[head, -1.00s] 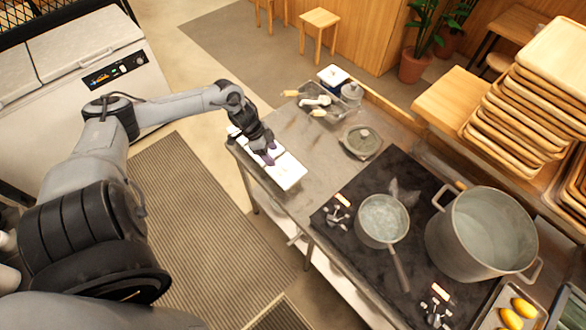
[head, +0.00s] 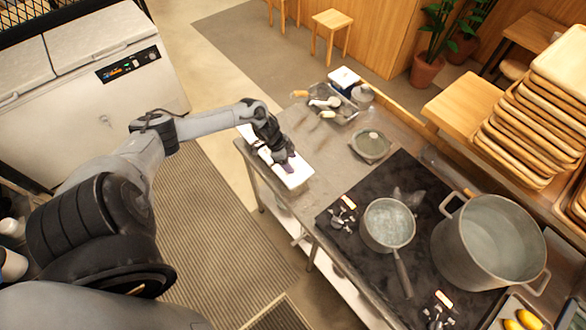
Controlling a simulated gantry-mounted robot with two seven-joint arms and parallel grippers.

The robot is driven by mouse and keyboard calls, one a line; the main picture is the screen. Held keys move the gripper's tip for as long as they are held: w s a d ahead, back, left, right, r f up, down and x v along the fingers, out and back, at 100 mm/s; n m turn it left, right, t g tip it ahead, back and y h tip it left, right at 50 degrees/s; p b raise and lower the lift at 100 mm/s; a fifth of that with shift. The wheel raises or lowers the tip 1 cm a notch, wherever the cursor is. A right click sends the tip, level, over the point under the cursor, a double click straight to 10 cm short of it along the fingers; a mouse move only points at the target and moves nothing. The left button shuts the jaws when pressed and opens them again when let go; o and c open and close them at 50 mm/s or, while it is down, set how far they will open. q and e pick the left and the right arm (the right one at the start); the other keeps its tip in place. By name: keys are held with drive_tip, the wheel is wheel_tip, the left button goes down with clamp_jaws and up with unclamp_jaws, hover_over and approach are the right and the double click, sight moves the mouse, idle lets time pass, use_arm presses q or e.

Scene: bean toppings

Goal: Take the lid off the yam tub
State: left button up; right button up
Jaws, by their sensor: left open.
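A row of white tubs (head: 297,179) stands at the left end of the steel counter, with flat white tops. I cannot tell which is the yam tub, as no label can be read. My left gripper (head: 286,166) points down over the tub at the right end of the row. It is open, and a purple patch shows at its fingertips. Whether it touches the lid is unclear. My arm and gripper hide much of the row. My right gripper is not in view.
On the right are a saucepan (head: 388,224) and a large pot (head: 488,241). Some counter between tubs and dish is clear.

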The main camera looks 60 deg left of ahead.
use_arm(q)
drive_tip(key=shift+x, duration=0.75)
drive_tip(key=c, duration=1.1)
drive_tip(key=shift+r, duration=0.1)
